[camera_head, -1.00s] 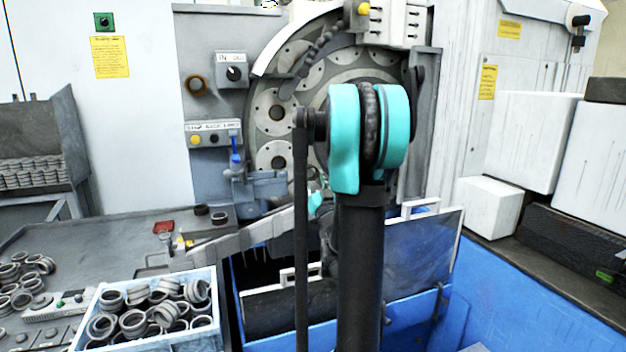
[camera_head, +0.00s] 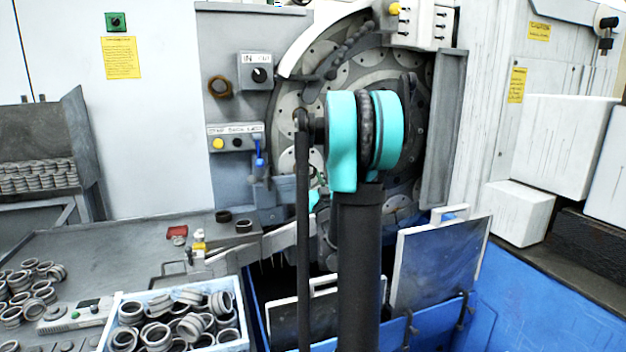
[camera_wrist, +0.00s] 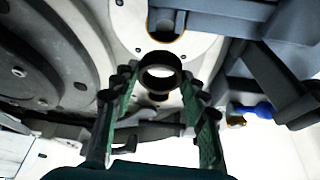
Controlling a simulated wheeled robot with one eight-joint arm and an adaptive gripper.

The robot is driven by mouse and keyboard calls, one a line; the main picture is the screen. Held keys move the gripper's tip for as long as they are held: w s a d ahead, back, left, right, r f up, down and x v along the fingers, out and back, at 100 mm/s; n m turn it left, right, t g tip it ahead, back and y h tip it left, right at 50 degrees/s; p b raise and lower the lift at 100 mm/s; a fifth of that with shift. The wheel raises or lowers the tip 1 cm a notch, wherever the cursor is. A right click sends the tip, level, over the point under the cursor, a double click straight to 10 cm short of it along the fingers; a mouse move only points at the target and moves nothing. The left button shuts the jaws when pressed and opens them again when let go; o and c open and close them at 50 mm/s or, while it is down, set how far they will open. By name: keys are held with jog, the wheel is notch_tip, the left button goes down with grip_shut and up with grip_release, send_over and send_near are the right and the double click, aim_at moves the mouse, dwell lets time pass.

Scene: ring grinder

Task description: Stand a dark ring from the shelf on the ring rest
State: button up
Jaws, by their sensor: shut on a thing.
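My gripper (camera_wrist: 158,105) has green-lined fingers, which reach up in the wrist view and are shut on a dark ring (camera_wrist: 160,72). The ring's round opening faces the camera. It is in front of a pale disc plate of the grinder, below a blue-grey fixture; I cannot tell whether it touches anything. In the head view my arm hides the held ring and most of the gripper. Two dark rings (camera_head: 224,217) sit on a small grey ledge (camera_head: 240,243). A shelf (camera_head: 84,137) at far left holds rows of rings. I cannot single out the ring rest.
The grinder's large disc wheel (camera_head: 285,115) stands behind my arm. A grey-blue fixture (camera_wrist: 275,75) is close on the right in the wrist view. A white-rimmed bin (camera_head: 243,312) of rings, loose rings (camera_head: 30,290) and blue guarding (camera_head: 540,300) are in front.

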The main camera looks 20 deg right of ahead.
jog(key=shift+w, duration=3.3)
jog(key=shift+f, duration=0.65)
jog(key=o, duration=0.9)
jog(key=shift+c, duration=0.2)
jog(key=o, duration=0.9)
jog(key=shift+s, duration=5)
